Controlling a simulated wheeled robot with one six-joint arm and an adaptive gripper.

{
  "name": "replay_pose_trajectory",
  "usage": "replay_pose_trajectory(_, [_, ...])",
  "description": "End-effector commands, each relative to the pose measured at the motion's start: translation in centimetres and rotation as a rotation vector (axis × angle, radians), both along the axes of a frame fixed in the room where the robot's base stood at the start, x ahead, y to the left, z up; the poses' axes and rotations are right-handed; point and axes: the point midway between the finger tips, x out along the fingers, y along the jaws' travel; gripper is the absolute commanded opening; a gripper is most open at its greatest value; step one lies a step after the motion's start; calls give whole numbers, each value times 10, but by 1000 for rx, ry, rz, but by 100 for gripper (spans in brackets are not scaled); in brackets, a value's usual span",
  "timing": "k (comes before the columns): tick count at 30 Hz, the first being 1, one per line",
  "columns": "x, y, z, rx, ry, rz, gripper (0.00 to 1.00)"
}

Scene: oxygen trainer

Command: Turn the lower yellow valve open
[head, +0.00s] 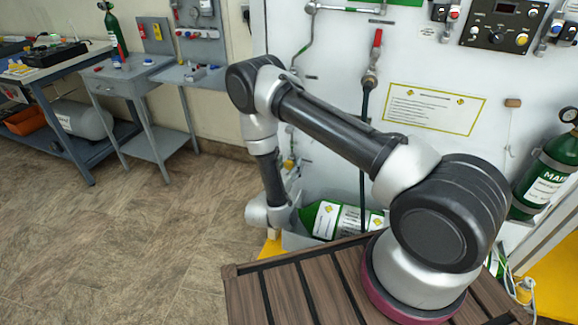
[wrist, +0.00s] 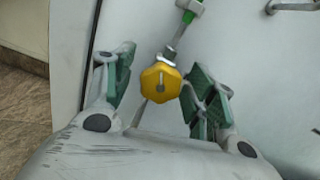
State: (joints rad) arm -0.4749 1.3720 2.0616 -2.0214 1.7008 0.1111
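A yellow valve knob (wrist: 160,83) with a grey slot-like mark on its face shows in the middle of the wrist view. It sits on a metal fitting on the white panel. My gripper (wrist: 164,72) is open, with one green-padded finger to the left of the knob and one to the right. Gaps show on both sides, and I cannot tell how deep the knob sits between the fingers. In the head view a small yellow part (head: 289,163) shows beside my wrist; I cannot tell if it is the same knob. My fingers are hidden there.
A green-ended hose or tube (wrist: 190,10) runs above the knob. In the head view a green cylinder (head: 325,219) lies low behind my arm, and a red-handled valve (head: 376,42) is higher on the panel. Open floor (head: 150,235) lies to the left.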

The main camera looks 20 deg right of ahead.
Motion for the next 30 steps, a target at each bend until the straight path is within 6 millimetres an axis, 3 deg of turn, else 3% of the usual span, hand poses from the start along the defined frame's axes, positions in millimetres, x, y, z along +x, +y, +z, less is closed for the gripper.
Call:
replay_pose_trajectory(8, [-5, 5, 0, 0, 0, 3, 56])
replay_pose_trajectory(21, [-77, 58, 0, -1, 1, 6, 56])
replay_pose_trajectory(30, [-97, 71, 0, 0, 0, 0, 56])
